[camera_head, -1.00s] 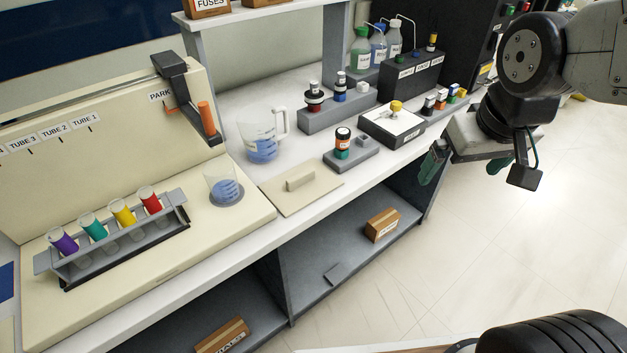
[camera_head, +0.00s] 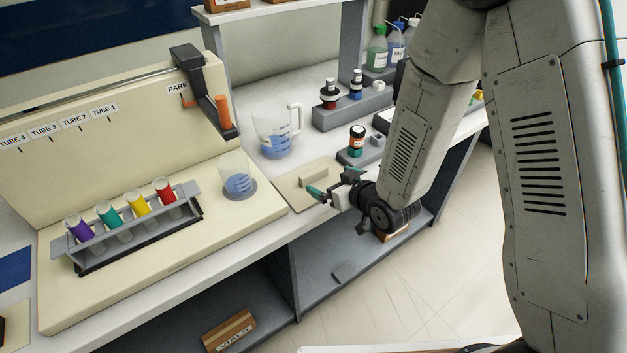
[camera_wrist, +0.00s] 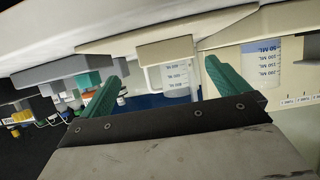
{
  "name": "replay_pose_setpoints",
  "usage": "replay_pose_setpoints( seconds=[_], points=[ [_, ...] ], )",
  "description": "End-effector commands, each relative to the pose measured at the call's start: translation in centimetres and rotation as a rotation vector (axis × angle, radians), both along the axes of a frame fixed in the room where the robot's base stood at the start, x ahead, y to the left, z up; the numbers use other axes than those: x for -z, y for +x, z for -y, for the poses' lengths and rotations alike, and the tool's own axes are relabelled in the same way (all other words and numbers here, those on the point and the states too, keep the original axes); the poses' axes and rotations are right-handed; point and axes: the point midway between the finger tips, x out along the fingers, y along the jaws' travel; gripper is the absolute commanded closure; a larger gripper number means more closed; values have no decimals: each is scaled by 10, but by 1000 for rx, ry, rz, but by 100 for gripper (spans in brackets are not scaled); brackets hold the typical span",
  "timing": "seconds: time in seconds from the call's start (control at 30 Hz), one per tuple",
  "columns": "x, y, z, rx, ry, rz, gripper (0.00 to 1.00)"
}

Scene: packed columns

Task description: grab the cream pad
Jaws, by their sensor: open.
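The cream pad (camera_head: 290,194) is a flat plate with a raised cream block (camera_head: 314,181) on top, lying on the white counter near its front edge. My gripper (camera_head: 332,186) is at the pad's front right side, with its teal fingers apart and nothing held. In the wrist view, which is upside down, the raised block (camera_wrist: 172,54) shows ahead, between the lines of the two fingers of my gripper (camera_wrist: 163,72). Whether a finger touches the pad cannot be told. My arm hides some of the counter right of the pad.
A small beaker (camera_head: 237,180) stands left of the pad and a jug (camera_head: 272,138) behind it. A rack of coloured tubes (camera_head: 130,232) is farther left. The floor in front is open.

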Motion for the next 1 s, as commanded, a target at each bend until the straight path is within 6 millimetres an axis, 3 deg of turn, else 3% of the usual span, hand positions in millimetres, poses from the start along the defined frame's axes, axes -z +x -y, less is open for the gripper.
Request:
replay_pose_setpoints(
  seconds=[0.13,0.63,0.93,1.0],
  points=[
    [7,5,-8,-10,15,13,0],
    [27,52,-46,-8,14,12,0],
    [29,57,-48,-8,14,12,0],
    [29,57,-48,-8,14,12,17]
  ],
)
